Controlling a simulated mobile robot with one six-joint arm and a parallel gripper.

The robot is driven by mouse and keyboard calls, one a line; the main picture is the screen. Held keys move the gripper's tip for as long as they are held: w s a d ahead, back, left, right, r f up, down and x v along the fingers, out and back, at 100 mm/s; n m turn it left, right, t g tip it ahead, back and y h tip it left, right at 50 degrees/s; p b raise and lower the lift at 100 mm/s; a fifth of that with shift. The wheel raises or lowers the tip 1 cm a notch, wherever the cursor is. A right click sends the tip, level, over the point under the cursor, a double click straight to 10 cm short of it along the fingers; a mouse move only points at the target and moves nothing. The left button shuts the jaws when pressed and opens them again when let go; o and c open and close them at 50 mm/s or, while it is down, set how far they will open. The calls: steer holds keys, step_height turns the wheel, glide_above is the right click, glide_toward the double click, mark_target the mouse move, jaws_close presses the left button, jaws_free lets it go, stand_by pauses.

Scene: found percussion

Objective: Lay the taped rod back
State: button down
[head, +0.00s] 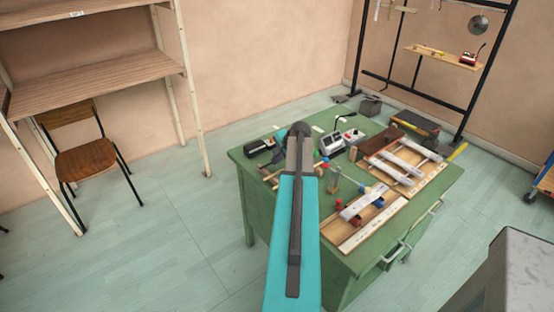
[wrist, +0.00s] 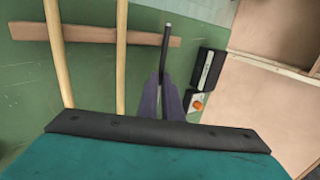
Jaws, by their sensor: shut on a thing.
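My gripper (wrist: 162,82) is shut on a thin dark rod with a pale tip, the taped rod (wrist: 165,48), in the wrist view. The rod points up the picture, and its far part overlaps the right end of a wooden bar (wrist: 148,38). I cannot tell whether it touches the bar. Two pale wooden sticks (wrist: 121,60) lie across the bar, left of the rod and apart from it. In the head view my arm hides the gripper and rod; the pale sticks (head: 270,176) show just left of the arm on the green table (head: 345,262).
Right of the gripper are a black device (wrist: 208,68) and a small plate with an orange knob (wrist: 197,103). In the head view a grey box with a red part (head: 343,142) stands behind, and boards with metal bars (head: 400,165) fill the table's right. A chair (head: 86,158) stands left.

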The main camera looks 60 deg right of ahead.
stand_by(0.4)
steer(key=c, duration=1.9)
jaws_free()
steer(key=shift+o, duration=0.2)
steer(key=shift+f, duration=0.1)
steer(key=b+v, duration=0.2)
steer(key=v, duration=1.2)
steer(key=shift+f, duration=0.1)
